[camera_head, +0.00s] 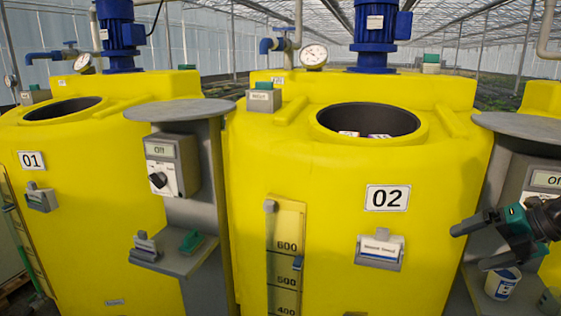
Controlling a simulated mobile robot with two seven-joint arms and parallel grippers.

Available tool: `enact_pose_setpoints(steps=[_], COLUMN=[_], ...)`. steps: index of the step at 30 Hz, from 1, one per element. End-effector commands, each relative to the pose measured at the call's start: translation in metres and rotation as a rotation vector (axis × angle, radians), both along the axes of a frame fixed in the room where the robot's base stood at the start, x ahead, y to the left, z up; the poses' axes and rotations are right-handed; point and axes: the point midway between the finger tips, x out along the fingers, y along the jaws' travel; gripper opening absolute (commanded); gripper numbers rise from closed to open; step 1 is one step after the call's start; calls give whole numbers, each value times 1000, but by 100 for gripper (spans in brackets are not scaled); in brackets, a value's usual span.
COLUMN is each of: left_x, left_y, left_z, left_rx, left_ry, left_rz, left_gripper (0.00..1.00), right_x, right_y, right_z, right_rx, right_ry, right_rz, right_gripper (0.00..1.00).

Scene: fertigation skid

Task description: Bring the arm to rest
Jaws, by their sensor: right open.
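My right gripper (468,248) comes in from the right edge, in front of the right side of the yellow tank 02 (330,190). Its two dark fingers are spread apart with nothing between them, and its body has teal parts. A small white cup with a blue label (502,284) sits just below the gripper, near the right post. It is apart from the fingertips as far as I can see. My left gripper is not in view.
Yellow tank 01 (80,190) stands at the left. Between the tanks a grey post carries a round top (180,109), a control box with a knob (172,165) and a lower shelf (185,262). A label holder (380,251) projects from tank 02. Another round grey top (535,127) is at the right.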

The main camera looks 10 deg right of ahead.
Motion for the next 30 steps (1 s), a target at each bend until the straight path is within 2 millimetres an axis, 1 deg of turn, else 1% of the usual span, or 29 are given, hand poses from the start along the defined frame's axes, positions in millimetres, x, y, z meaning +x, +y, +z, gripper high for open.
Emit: enact_pose_setpoints(steps=[1,3,8,9,11,12,14,15,17,18,20,21,23,24,26,27,30], left_x=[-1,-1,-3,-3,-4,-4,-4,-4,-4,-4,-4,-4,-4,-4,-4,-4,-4], left_y=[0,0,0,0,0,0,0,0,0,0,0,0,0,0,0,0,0], left_z=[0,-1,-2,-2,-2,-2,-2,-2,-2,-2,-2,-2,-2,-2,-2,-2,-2], left_rx=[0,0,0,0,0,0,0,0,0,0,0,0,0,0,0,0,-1], left_ry=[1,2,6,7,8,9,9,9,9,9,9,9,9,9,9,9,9], left_rz=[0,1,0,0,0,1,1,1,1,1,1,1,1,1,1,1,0], left_gripper=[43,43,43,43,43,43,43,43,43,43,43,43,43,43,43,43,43], right_x=[-9,-18,-41,-48,-57,-63,-73,-79,-89,-95,-105,-111,-119,-125,-133,-137,-146], right_y=[5,11,34,41,53,62,76,87,104,116,136,150,172,188,212,228,264], right_z=[-25,-52,-111,-125,-145,-157,-175,-187,-203,-214,-228,-236,-247,-253,-260,-264,-268], right_rx=[88,192,418,474,554,608,686,735,810,859,930,977,1046,1092,1155,1196,1280], right_ry=[-10,-25,-37,-34,-28,-19,-4,9,34,56,90,118,163,196,252,290,382], right_rz=[-62,-149,-367,-425,-514,-572,-663,-724,-816,-878,-970,-1030,-1119,-1177,-1261,-1313,-1421], right_gripper=[99,99,99,99,99,99,99,99,99,99,99,99,99,99,99,99,99])
